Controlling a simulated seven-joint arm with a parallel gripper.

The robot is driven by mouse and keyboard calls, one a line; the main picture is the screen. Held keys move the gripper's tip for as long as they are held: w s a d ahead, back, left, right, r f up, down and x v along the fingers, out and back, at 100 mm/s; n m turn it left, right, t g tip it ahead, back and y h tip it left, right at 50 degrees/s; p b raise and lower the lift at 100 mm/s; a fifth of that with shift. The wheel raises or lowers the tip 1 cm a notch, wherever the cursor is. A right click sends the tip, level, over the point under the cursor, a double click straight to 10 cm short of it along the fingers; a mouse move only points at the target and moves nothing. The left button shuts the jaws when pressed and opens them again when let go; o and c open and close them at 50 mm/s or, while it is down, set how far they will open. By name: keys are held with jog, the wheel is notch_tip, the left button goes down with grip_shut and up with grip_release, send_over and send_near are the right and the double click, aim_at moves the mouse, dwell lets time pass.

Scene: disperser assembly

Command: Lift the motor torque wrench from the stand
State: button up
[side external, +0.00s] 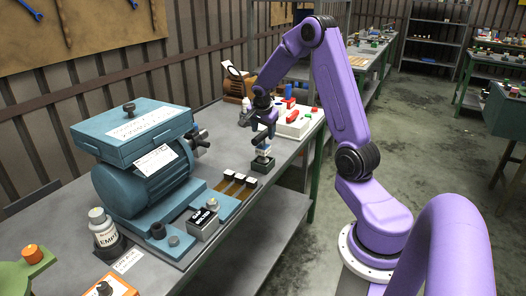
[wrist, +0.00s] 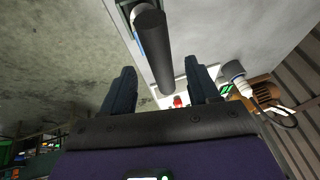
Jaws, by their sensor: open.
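The motor torque wrench (side external: 263,149) stands on a small dark green stand (side external: 263,166) near the bench's front edge. Its white and blue part shows above the stand; its upper part is partly hidden by my gripper. My gripper (side external: 264,126) is over the stand, at the wrench's upper end. In the wrist view the wrench (wrist: 153,48) is a dark cylinder with a pale and blue collar. It lies between the lines of the two spread fingers of my gripper (wrist: 160,70), with gaps visible to both. The gripper is open and holds nothing.
A large blue-green motor unit (side external: 145,165) stands left on the bench (side external: 245,190). Brown strips with white blocks (side external: 235,183) lie left of the stand. A white tray with red parts (side external: 294,122) is behind it. A white bottle (side external: 98,222) stands front left.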

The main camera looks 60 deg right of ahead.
aim_at(263, 132)
jog(key=shift+x, duration=1.75)
jog(key=shift+w, duration=0.1)
grip_shut()
jog(key=shift+r, duration=0.15)
